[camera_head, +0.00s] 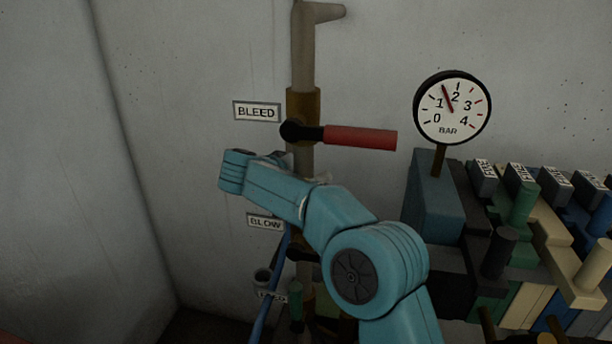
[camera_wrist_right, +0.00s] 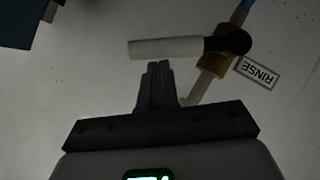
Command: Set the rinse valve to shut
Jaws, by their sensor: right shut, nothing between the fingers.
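The rinse valve shows in the right wrist view, beside an upside-down RINSE label (camera_wrist_right: 258,73). It has a brass body (camera_wrist_right: 212,66), a black hub (camera_wrist_right: 228,40) and a pale lever (camera_wrist_right: 165,48). The lever sticks out to the left in that view, at a wide angle to the pipe. My right gripper (camera_wrist_right: 157,66) is shut and empty, its fingertips close to the lever's underside in the picture; I cannot tell whether they touch. In the head view my right arm covers part of the pipe, and I cannot make out the rinse valve or the gripper. My left gripper is not in view.
Above my arm, the BLEED valve's red lever (camera_head: 360,138) points right from the vertical pipe (camera_head: 303,60). A BLOW label (camera_head: 265,222) is partly covered. A pressure gauge (camera_head: 452,108) and a bank of coloured blocks with levers (camera_head: 525,230) stand at right. The left wall is bare.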

